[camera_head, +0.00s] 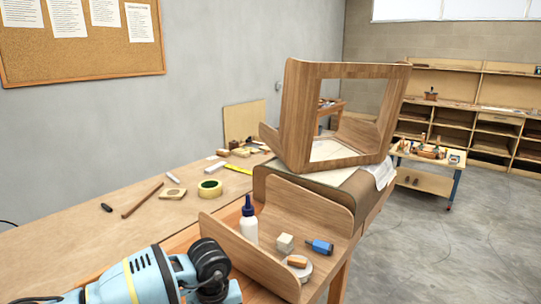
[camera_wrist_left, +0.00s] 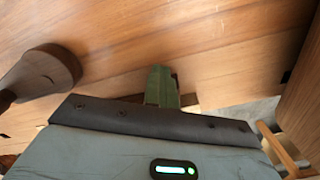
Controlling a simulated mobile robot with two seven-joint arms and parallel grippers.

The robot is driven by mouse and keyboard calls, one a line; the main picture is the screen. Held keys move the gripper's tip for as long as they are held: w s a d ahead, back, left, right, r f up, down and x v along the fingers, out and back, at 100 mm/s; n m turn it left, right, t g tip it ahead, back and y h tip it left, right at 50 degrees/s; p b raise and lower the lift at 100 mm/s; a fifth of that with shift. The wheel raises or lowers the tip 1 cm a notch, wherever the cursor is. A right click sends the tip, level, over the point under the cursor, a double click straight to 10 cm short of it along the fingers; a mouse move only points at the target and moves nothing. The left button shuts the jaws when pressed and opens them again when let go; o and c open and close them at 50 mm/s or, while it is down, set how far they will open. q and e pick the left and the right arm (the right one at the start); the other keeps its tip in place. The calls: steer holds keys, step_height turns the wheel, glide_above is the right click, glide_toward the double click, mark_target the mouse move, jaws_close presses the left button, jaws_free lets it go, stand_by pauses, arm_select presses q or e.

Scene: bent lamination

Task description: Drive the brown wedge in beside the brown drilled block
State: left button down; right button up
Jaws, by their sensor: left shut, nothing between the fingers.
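My left gripper (camera_wrist_left: 162,84) shows in the left wrist view as green fingers, shut and empty, close to a wooden surface (camera_wrist_left: 225,65). I cannot make out the brown wedge in either view. A small tan block with a dark hole (camera_head: 172,193) lies on the bench in the head view; I cannot tell whether it is the brown drilled block. My left arm (camera_head: 150,276) fills the lower left of the head view, and its fingers are hidden there. My right gripper is not in view.
A brown mallet-like piece (camera_wrist_left: 48,70) lies left of the fingers. A bent wooden tray (camera_head: 240,252) holds a glue bottle (camera_head: 249,222), a pale block (camera_head: 285,243) and a blue tool (camera_head: 320,247). A bent wooden frame (camera_head: 296,112) stands behind. The bench's left part (camera_head: 70,245) is mostly clear.

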arm_select(q)
steer(key=shift+s+d+f, duration=0.15)
steer(key=shift+s+d, duration=0.25)
steer(key=shift+d, duration=0.05)
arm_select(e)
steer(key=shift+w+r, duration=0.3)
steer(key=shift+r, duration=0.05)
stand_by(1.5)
arm_select(q)
steer(key=shift+w+a, duration=0.15)
steer(key=shift+w, duration=0.1)
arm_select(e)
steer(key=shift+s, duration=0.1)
arm_select(q)
steer(key=shift+w+a, duration=0.2)
steer(key=shift+w+a+r, duration=0.25)
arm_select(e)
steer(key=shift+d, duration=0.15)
